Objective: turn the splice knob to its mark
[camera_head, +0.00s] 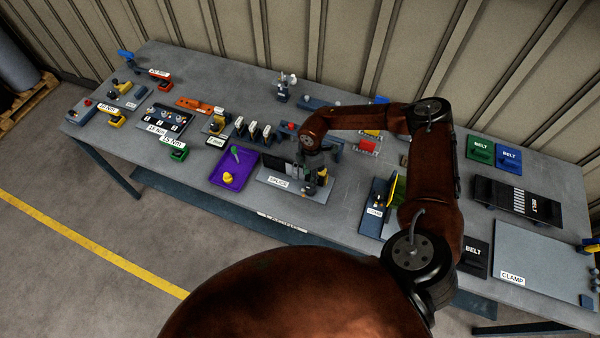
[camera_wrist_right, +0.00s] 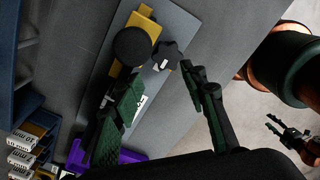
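The splice fixture (camera_head: 298,190) is a grey plate with a SPLICE label near the middle front of the bench. In the right wrist view, the plate (camera_wrist_right: 185,28) carries a yellow block (camera_wrist_right: 143,22), a round black cap (camera_wrist_right: 132,45) and a dark lobed knob (camera_wrist_right: 167,56) with a white mark. My right gripper (camera_head: 312,170) is over the fixture. In the wrist view its fingers (camera_wrist_right: 163,105) are wide apart with nothing between them; the lobed knob lies beyond the tips. My left gripper (camera_wrist_right: 283,130) shows small at the wrist view's right edge; its opening is unclear.
A purple tray (camera_head: 221,177) with a green-handled tool and a yellow piece stands left of the fixture. A blue holder (camera_head: 374,208) stands to its right. White-labelled blocks (camera_head: 253,131) stand behind. My right arm covers part of the bench.

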